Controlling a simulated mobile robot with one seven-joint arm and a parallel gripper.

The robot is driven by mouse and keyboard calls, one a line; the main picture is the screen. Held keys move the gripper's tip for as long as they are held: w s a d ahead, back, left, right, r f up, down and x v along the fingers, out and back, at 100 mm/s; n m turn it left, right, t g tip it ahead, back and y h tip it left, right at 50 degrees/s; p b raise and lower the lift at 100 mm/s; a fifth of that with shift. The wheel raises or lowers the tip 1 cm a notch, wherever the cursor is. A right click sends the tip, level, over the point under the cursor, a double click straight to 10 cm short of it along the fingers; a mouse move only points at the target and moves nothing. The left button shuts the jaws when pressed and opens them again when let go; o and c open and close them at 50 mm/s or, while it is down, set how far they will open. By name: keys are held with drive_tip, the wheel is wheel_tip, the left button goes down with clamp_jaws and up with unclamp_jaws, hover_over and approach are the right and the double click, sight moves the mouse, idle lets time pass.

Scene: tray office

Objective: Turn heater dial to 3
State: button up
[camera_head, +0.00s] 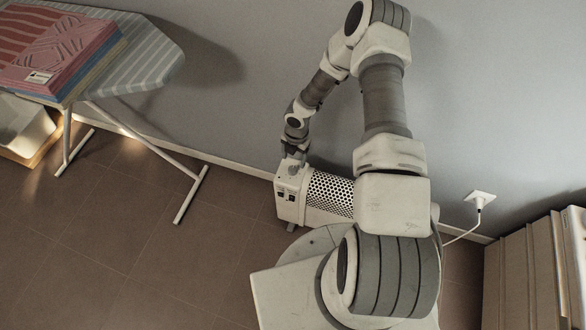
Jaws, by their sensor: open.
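The heater (330,194) is a low white box with a perforated side, standing on the floor against the wall. Small dark controls (285,193) show on its left end panel. My gripper (293,163) points down at the top of the heater's left end, above those controls. It is open, but its fingers are small and dark in this view. The dial cannot be made out clearly, and its setting cannot be read. I cannot tell whether the fingers touch it. My arm hides the heater's right end.
An ironing board (150,62) with folded cloths (60,50) stands at the left. Under it is a pale bin (25,125). A wall socket (480,198) with a plugged cable is at the right, beside cardboard boxes (530,270). The tiled floor at left centre is clear.

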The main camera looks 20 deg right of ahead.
sight(293, 169)
wheel_tip(293, 169, down, 6)
drive_tip(key=shift+w+a+f+b, duration=0.1)
drive_tip(key=shift+w+f+b, duration=0.05)
drive_tip(key=shift+b, duration=0.45)
drive_tip(key=shift+c, duration=0.2)
clamp_jaws()
